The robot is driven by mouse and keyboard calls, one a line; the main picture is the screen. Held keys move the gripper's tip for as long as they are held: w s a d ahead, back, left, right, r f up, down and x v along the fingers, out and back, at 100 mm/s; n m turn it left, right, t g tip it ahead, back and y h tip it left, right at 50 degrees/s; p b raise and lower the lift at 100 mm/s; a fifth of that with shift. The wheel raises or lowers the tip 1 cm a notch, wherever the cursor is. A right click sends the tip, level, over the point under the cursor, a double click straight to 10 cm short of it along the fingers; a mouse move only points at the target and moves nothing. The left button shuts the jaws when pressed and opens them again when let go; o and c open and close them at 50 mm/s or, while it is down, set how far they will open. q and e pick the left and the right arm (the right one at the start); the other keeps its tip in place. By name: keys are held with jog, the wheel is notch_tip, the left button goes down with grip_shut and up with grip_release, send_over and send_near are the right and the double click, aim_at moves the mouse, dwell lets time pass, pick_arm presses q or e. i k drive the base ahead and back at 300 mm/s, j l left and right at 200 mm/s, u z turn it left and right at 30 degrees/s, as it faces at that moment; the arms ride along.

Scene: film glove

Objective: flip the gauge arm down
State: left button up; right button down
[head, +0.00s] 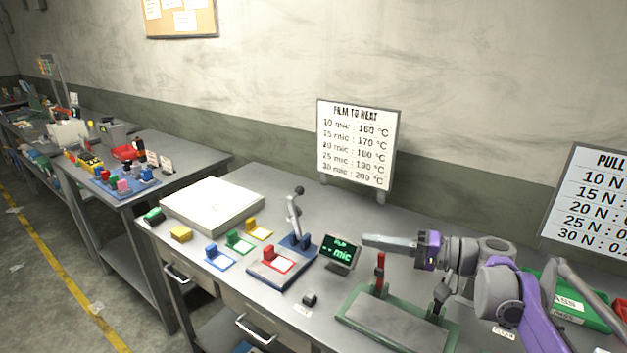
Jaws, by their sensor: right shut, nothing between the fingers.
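The gauge arm (293,213) is a grey lever with a dark knob at its top. A small display (340,253) with green text ending in "mic" stands to the right of the gauge. My right gripper (366,241) comes in from the right, shut and empty. In the picture its tips lie right of the gauge arm, near the top of the display, and apart from the arm. My left gripper is not in view.
A white flat box (212,204) lies left of the gauge. Blue, green and yellow blocks (240,240) on small plates lie between them. A green frame with a grey plate (395,325) sits below my right arm. A temperature sign (357,143) stands behind.

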aim_at(295, 210)
jog(key=i, duration=0.85)
